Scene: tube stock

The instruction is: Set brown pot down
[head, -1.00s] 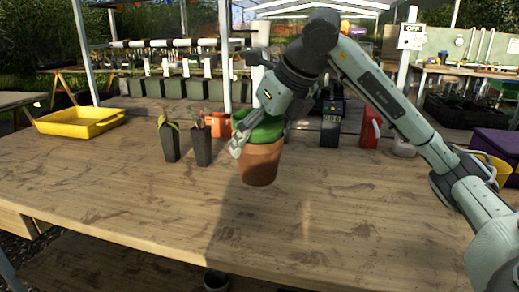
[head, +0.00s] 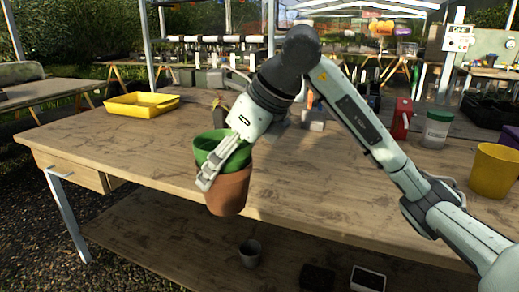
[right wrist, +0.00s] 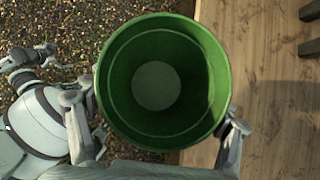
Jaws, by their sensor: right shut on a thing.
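The brown pot (head: 229,190) is a terracotta pot with a green pot (head: 208,146) nested in its top. My right gripper (head: 222,160) is shut on these pots at the side and holds them nearly upright in the air by the front edge of the wooden table (head: 120,150). The right wrist view looks down into the green pot (right wrist: 155,85), which hides the brown pot. The fingers show on both sides of it there. Grey parts of mine, perhaps the left gripper (right wrist: 30,57), show at left in that view; their jaw state is unclear.
A yellow tray (head: 142,105) lies at the table's back left. A red thing (head: 402,118), a green-lidded jar (head: 437,130) and a yellow pot (head: 493,171) stand at right. The table's left half is mostly clear. A small grey pot (head: 250,252) is on the lower shelf.

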